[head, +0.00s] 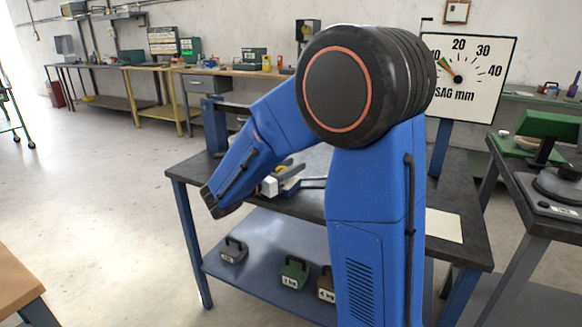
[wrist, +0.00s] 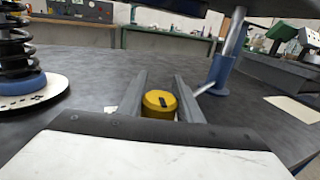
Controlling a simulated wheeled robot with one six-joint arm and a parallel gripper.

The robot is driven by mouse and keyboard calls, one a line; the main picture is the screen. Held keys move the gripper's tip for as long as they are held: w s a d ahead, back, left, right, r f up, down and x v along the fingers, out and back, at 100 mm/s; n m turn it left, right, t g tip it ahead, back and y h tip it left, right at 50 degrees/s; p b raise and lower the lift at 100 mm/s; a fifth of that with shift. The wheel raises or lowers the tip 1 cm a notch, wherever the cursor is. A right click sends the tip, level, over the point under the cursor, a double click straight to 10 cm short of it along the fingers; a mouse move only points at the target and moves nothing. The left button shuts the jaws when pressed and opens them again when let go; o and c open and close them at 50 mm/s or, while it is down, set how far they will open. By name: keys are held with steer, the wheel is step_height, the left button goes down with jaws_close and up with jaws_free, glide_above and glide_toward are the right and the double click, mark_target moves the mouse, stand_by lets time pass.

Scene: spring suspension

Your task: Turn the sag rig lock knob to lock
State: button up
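The yellow lock knob (wrist: 160,104) is round, with a dark mark on its top. In the wrist view it shows between the two grey fingers of my gripper (wrist: 161,76). The fingers stand apart on either side of it; whether either touches it, I cannot tell. In the head view my gripper (head: 312,183) is low over the dark bench top (head: 200,167), partly hidden by my blue arm. A coil spring (wrist: 15,48) on a blue seat and white disc (wrist: 50,92) stands left of the knob in the wrist view.
A sag dial (head: 470,65) stands behind the bench, its needle pointing up-left. A blue post (wrist: 222,72) rises right of the knob. Weights, including a green one (head: 294,272), sit on the lower shelf (head: 262,285).

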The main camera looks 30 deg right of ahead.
steer(key=shift+w+a+n+t+y, duration=0.1)
steer(key=shift+w+n+t+y, duration=0.1)
steer(key=shift+n+t, duration=0.25)
steer(key=shift+w+n+t+y, duration=0.1)
steer(key=shift+n+t+y, duration=0.15)
steer(key=shift+t, duration=0.3)
steer(key=o, duration=1)
steer(key=shift+o, duration=0.2)
steer(key=shift+s, duration=0.1)
steer(key=v, duration=1.7)
steer(key=shift+a, duration=0.2)
steer(key=shift+s+a+f, duration=0.1)
